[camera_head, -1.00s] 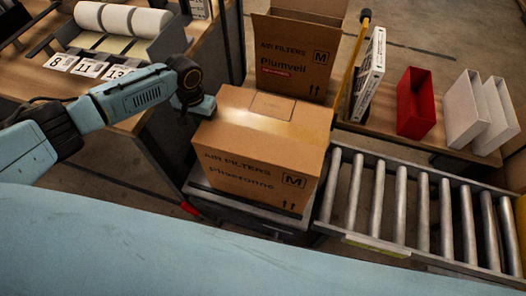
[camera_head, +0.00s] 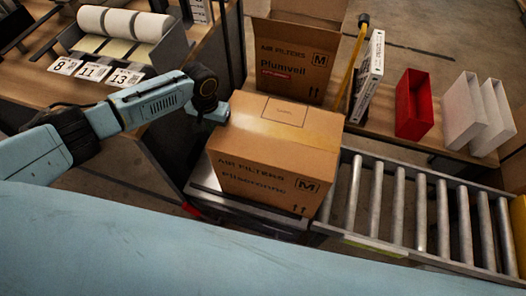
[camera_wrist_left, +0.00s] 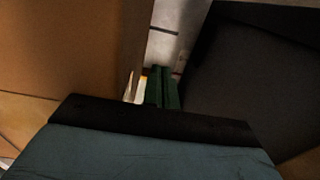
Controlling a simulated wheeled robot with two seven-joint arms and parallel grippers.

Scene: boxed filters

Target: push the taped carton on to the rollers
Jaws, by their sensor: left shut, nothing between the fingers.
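The taped carton (camera_head: 270,160), a closed brown box with "AIR FILTERS" and "Pliseronne" printed on its front, sits on a low metal stand (camera_head: 208,190) left of the rollers (camera_head: 420,220). Its right end is at the near end of the rollers. My left gripper (camera_head: 217,112) is at the carton's left back side, close against it; actual contact is hard to tell. In the left wrist view the shut green fingers (camera_wrist_left: 162,88) point down beside a brown cardboard face (camera_wrist_left: 70,50). My right gripper is not in view.
An open "Plumveil" carton (camera_head: 290,60) stands behind. A yellow post (camera_head: 355,65), a white box (camera_head: 370,70), a red bin (camera_head: 414,105) and white bins (camera_head: 470,110) stand along the back bench. A bench with paper rolls (camera_head: 120,22) is at the left. The visible rollers are clear.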

